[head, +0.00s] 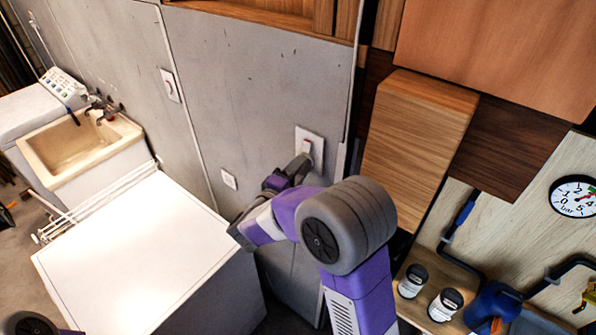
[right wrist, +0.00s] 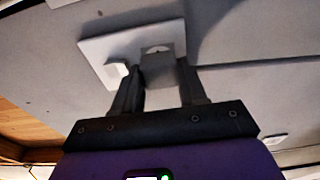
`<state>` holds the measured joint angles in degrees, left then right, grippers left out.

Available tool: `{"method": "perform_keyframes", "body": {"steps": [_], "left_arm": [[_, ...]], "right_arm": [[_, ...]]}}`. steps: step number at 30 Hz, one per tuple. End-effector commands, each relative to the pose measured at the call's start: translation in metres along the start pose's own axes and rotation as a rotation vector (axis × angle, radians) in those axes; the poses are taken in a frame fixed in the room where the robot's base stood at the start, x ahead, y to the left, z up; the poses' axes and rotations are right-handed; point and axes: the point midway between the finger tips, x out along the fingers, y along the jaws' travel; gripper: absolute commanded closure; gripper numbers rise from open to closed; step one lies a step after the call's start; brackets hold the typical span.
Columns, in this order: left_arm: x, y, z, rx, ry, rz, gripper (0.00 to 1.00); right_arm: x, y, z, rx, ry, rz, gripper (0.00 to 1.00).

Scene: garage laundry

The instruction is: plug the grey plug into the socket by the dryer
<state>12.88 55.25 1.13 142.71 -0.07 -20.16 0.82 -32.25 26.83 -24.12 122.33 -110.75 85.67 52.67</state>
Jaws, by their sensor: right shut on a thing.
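My right gripper (head: 300,167) reaches to a white wall plate (head: 309,137) with a small red mark, on the grey wall right of the white dryer (head: 140,250). In the right wrist view, its fingers (right wrist: 160,75) are shut on a small pale grey block, the grey plug (right wrist: 160,66). The plug lies right against the white plate (right wrist: 98,48), beside a raised rocker on it. In the head view the gripper hides the plug. My left gripper is out of view.
A smaller wall plate (head: 229,179) is lower left, and another (head: 170,86) is further left. A sink (head: 80,148) stands beyond the dryer. A wooden cabinet (head: 418,135) juts out right of the gripper. Jars (head: 446,304) and tools stand on a shelf at right.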

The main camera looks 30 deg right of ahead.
Motion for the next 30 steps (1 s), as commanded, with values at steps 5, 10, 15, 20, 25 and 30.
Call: {"method": "perform_keyframes", "body": {"steps": [5,10,15,20,25,30], "left_arm": [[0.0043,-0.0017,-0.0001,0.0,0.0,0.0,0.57],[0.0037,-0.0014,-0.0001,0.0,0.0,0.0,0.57],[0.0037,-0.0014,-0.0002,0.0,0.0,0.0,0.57],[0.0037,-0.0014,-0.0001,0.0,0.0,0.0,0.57],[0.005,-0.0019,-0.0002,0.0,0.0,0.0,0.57],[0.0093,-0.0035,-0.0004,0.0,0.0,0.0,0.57]], "right_arm": [[-0.0001,-0.0005,0.0,0.001,0.0,0.0,0.95],[-0.0002,0.0003,0.0,0.0,0.0,0.001,0.95],[-0.0001,0.0002,0.0,0.0,0.0,0.001,0.95],[-0.0001,0.0001,0.0,0.0,0.0,0.001,0.95],[-0.0001,-0.0003,0.0,0.001,0.0,0.001,0.95],[-0.0001,-0.001,0.0,0.001,0.0,0.0,0.95]]}}
